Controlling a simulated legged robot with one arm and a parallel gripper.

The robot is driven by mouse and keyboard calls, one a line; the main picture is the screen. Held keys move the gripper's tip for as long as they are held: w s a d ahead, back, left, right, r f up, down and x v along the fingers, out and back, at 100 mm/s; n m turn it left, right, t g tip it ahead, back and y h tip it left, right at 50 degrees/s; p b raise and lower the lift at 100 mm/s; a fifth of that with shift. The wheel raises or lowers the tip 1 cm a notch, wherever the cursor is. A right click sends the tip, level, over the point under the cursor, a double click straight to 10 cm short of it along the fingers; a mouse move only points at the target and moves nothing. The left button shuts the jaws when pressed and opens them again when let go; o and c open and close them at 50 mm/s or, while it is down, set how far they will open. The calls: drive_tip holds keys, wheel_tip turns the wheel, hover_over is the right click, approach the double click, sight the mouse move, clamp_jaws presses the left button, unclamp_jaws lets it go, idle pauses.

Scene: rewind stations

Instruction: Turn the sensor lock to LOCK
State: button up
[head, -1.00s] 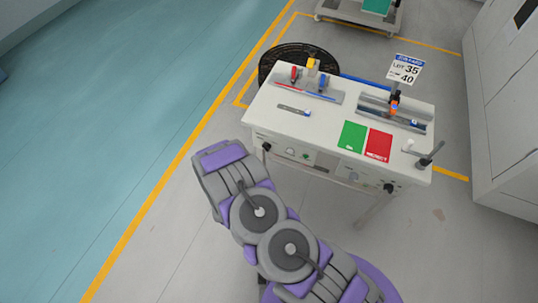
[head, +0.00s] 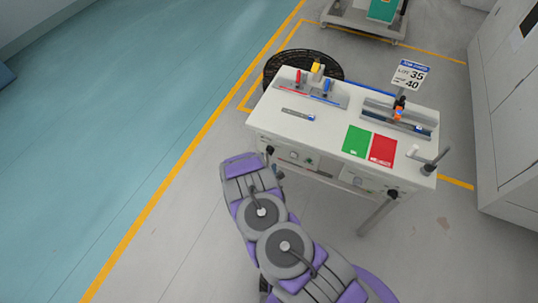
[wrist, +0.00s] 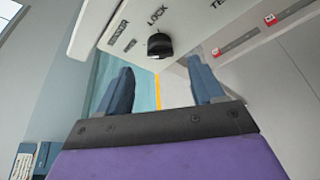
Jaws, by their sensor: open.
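The sensor lock is a black knob (wrist: 159,45) on the white front panel (wrist: 107,42) of the station. It sits at the top centre of the wrist view, close to the printed word LOCK. Another printed label lies to its left. I cannot tell which way the knob points. In the head view a black knob (head: 270,150) shows at the left end of the station's front. My gripper (wrist: 162,86) is open and empty. Its two dark blue fingers are apart, below the knob in the wrist view, not touching it. In the head view my arm hides the gripper.
The white station table (head: 262,118) carries a green card (head: 357,141), a red card (head: 382,149) and a sign (head: 410,75). A black round mesh (head: 335,66) stands behind it. A grey cabinet (head: 505,140) is at right. The floor at left is clear.

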sight(270, 151)
drive_tip(key=shift+b+x, duration=0.5)
drive_tip(key=shift+x, duration=2.9)
drive_tip(key=shift+d, duration=0.1)
drive_tip(key=shift+c, duration=0.3)
drive_tip(key=c, duration=1)
drive_tip(key=shift+o, duration=0.2)
